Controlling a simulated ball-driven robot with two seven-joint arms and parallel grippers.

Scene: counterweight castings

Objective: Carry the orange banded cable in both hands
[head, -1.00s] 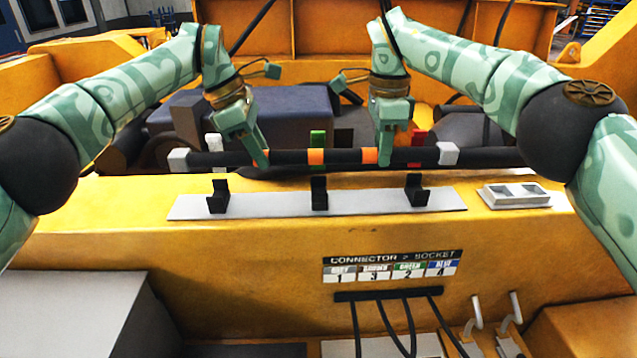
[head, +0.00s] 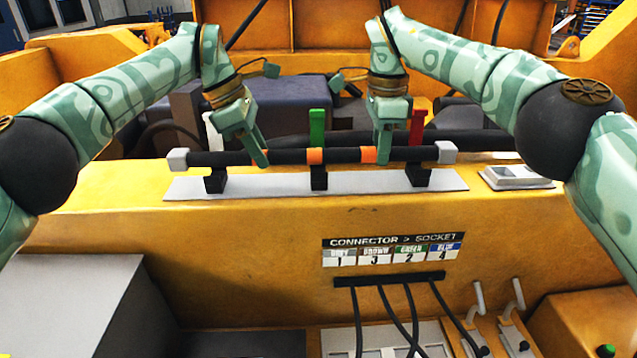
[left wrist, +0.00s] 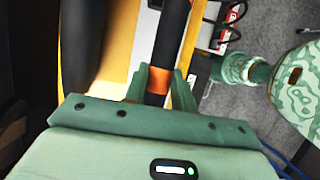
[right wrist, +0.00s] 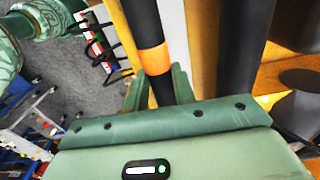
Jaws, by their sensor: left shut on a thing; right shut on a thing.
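The cable (head: 340,156) is a straight black bar with orange bands and pale grey end caps, held level. My left gripper (head: 264,157) is shut on it left of the middle. My right gripper (head: 383,152) is shut on it right of the middle. Both wrist views show the black cable between the fingers, with an orange band beside them (left wrist: 157,92) (right wrist: 152,62). In the head view the cable overlaps the tops of three black cradles, left (head: 216,182), middle (head: 319,180) and right (head: 418,178). I cannot tell whether it touches them.
The cradles stand on a pale grey strip (head: 270,188) on a yellow ledge. White (head: 211,132), green (head: 317,128) and red (head: 417,127) upright tabs rise behind the cable. A grey socket box (head: 515,177) lies to the right. A connector label panel (head: 393,250) is below.

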